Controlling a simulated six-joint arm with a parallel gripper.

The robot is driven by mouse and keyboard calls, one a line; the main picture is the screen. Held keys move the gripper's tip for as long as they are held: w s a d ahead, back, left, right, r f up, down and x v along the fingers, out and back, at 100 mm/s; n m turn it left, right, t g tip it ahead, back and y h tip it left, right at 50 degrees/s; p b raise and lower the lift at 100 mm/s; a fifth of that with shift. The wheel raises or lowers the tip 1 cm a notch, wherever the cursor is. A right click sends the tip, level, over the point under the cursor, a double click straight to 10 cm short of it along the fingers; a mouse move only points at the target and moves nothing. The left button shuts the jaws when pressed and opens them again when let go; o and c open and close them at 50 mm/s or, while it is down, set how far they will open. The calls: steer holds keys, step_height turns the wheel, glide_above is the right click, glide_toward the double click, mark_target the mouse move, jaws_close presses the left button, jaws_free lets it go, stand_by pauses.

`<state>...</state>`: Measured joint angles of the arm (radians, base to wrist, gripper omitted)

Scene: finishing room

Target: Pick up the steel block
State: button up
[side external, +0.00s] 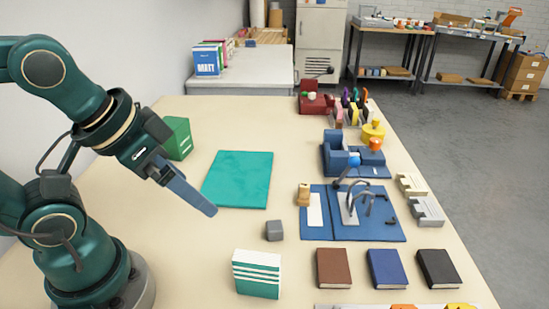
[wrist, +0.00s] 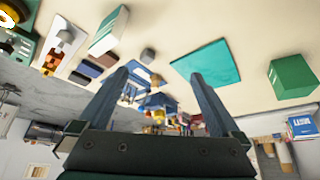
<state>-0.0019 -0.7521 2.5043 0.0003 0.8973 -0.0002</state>
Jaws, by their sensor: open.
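The steel block (side external: 274,230) is a small dark grey cube on the pale table, right of and a little lower in the picture than my fingertips in the side view. In the wrist view the block (wrist: 148,56) shows near the top, beyond the gap between the fingers. My gripper (side external: 211,210) is above the table, apart from the block. In the wrist view its two fingers (wrist: 158,75) are spread wide with nothing between them; in the side view they overlap.
A teal mat (side external: 238,180) lies behind the block. A white-and-green striped box (side external: 257,274) stands in front of it. A blue board with fittings (side external: 380,227) lies to its right, with several small books (side external: 334,268) in front. A green box (side external: 178,138) stands near my arm.

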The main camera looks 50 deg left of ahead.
stand_by(0.3)
steer(key=shift+c, duration=1.3)
